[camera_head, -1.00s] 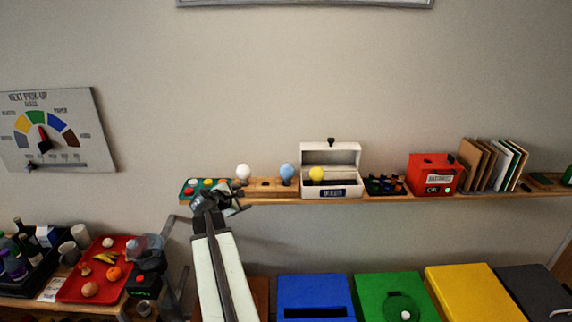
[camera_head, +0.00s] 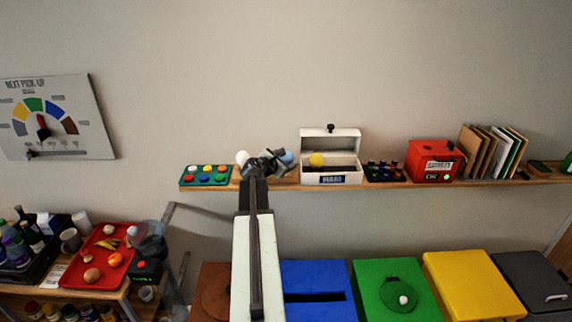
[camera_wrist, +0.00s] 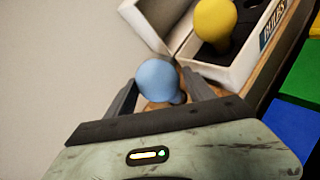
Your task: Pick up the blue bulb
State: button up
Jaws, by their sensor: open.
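The blue bulb (camera_wrist: 157,80) stands on the wooden shelf, and in the wrist view it shows between the two fingers of my gripper (camera_wrist: 160,95). The gripper is open, with one finger on each side of the bulb; I cannot tell whether either finger touches it. In the head view my gripper (camera_head: 268,163) is at the shelf and covers part of the blue bulb (camera_head: 287,157). The bulb's base is partly hidden.
A white box (camera_head: 331,177) with its lid up and a yellow bulb (camera_head: 317,159) in it stands just right. A white bulb (camera_head: 241,157) is close on the left, beside a green tray (camera_head: 188,181) of coloured buttons. Coloured bins (camera_head: 315,275) stand below.

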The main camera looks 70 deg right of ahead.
jog(key=shift+x, duration=0.75)
jog(key=shift+w+a, duration=0.1)
jog(key=c, duration=0.7)
jog(key=shift+r, duration=0.1)
jog(key=shift+c, duration=0.2)
